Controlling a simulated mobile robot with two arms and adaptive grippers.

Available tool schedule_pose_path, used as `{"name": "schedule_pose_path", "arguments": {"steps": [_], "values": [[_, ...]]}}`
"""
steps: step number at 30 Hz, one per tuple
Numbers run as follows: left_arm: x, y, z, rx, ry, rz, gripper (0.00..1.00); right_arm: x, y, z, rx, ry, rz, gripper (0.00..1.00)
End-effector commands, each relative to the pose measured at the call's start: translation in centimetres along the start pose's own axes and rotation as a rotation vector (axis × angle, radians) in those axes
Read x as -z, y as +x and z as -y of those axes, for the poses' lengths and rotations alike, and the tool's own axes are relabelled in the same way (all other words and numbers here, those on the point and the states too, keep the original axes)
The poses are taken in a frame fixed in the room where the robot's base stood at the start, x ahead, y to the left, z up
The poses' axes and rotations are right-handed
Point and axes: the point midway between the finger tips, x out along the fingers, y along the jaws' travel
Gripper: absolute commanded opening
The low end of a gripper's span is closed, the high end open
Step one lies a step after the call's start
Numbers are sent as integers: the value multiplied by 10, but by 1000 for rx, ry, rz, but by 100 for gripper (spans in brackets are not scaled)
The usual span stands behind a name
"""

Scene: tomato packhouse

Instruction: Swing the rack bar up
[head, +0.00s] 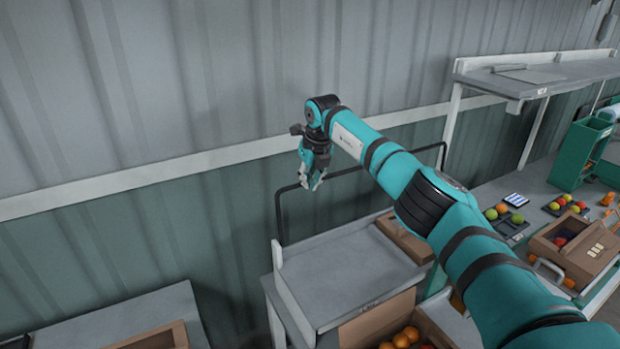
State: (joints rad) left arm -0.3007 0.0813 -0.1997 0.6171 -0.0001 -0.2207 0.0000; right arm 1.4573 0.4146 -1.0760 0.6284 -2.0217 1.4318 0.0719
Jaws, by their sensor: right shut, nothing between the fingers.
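The rack bar (279,212) is a thin black bent bar at the grey rack top (345,275). Its left leg rises upright from the rack's back left corner, and its crosspiece runs along the back, above the rack top. My right gripper (314,185) points down at the left part of the crosspiece, shut with nothing in it. I cannot tell whether the fingers touch the bar. My right forearm hides part of the bar's right side. My left gripper is out of view.
A corrugated wall (150,240) stands close behind the rack. Oranges (402,338) lie in the lower part of the rack. At right, a bench holds a brown crate (575,262), a green box (580,150) and small trays of fruit. A grey shelf (530,78) stands above the bench.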

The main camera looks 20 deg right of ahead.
Motion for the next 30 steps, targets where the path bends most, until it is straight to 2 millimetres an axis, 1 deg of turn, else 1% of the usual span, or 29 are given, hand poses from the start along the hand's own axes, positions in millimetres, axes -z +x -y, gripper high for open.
{"name": "schedule_pose_path", "arguments": {"steps": [4,15,19,23,30], "values": [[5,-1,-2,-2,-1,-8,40,0,0,0,1,0,-5,0],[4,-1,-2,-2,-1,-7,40,0,0,0,1,0,-5,0],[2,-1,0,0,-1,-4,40,-1,-6,1,1,-1,-2,0],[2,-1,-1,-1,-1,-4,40,-2,-26,1,2,-2,0,0],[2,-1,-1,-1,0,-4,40,-2,-78,1,2,-1,0,0]]}}
